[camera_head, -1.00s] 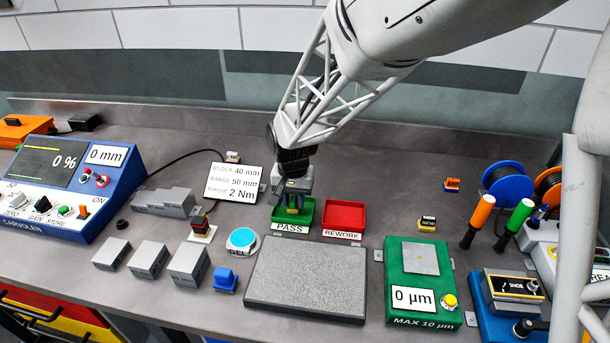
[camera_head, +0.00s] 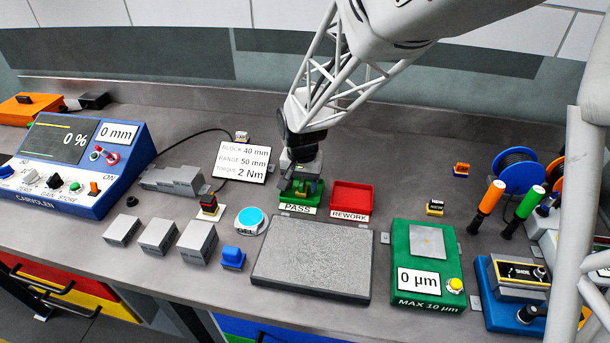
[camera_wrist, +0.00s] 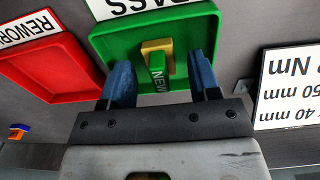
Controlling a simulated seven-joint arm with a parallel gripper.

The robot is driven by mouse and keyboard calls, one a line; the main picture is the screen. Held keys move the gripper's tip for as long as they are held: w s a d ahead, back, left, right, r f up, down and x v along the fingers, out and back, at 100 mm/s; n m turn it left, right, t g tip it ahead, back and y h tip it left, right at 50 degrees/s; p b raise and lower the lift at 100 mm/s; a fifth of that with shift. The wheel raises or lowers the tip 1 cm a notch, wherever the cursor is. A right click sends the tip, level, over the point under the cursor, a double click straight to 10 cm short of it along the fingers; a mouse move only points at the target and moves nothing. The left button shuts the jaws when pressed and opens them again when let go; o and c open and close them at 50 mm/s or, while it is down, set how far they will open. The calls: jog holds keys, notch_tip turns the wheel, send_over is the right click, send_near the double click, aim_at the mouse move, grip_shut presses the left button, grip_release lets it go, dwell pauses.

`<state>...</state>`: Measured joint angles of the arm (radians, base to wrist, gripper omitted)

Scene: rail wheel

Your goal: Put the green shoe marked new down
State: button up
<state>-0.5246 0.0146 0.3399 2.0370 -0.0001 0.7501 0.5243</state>
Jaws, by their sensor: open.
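The green shoe marked NEW (camera_wrist: 157,72) is in the green PASS tray (camera_wrist: 203,24) in the wrist view. Its yellow part (camera_wrist: 157,45) shows against the tray floor. My gripper (camera_wrist: 161,72) is open, with one blue finger on each side of the shoe. Gaps show between the fingers and the shoe. In the head view my gripper (camera_head: 301,186) is down at the PASS tray (camera_head: 296,209) and largely hides the shoe there.
The red REWORK tray (camera_head: 350,197) sits right beside the PASS tray. A grey plate (camera_head: 312,262) lies in front. A display sign (camera_head: 241,162) stands to the left. The green gauge box (camera_head: 415,280) is at the front right. Bare bench lies behind the trays.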

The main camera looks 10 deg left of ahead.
aim_at(303, 182)
jog(key=shift+r, duration=0.15)
notch_tip(303, 182, up, 12)
dwell(0.7)
dwell(0.4)
jog(key=shift+d, duration=0.1)
jog(key=s+d+r+t, duration=0.1)
jog(key=s+d+r, duration=0.25)
jog(key=d, duration=0.55)
jog(key=s+d+r, duration=0.3)
jog(key=s+d, duration=0.2)
jog(key=d, duration=0.4)
jog(key=s+d+f+t, duration=0.1)
jog(key=s+d, duration=1.2)
jog(key=s, duration=0.3)
jog(key=shift+s+d+t, duration=0.25)
jog(key=shift+d+t, duration=0.05)
jog(key=shift+d, duration=0.05)
